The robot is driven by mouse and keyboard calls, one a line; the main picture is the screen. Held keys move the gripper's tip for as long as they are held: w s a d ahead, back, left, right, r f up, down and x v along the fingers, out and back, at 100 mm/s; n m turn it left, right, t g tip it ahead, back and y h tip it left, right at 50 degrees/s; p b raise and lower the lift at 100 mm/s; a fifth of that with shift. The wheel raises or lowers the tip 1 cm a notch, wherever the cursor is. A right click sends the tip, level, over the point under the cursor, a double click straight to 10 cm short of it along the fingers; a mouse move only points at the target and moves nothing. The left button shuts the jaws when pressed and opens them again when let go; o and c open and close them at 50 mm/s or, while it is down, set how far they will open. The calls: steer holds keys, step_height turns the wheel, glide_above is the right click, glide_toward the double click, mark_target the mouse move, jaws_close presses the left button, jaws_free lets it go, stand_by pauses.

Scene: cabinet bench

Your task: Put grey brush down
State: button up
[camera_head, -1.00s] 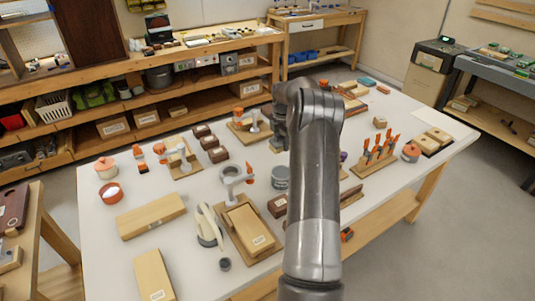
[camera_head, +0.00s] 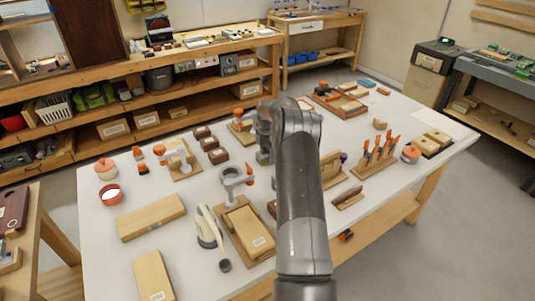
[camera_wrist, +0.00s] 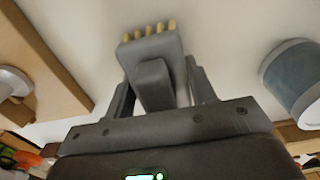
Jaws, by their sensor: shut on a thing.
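The grey brush (camera_wrist: 152,58) is between the fingers of my gripper (camera_wrist: 157,92) in the wrist view. Its tan bristle tufts point away from the gripper, toward the white tabletop. My gripper is shut on the brush's grey body. I cannot tell whether the bristles touch the table. In the head view my wrist is above the middle of the white worktable (camera_head: 88,240). My arm hides the brush and the fingertips there.
A grey round container (camera_wrist: 294,80) stands right of the brush in the wrist view. A wooden board (camera_wrist: 48,75) lies to the left. In the head view, brown blocks (camera_head: 218,155) and a clamp stand (camera_head: 236,175) are left of my arm.

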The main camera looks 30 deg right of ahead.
steer(key=shift+f, duration=0.1)
steer(key=o, duration=1)
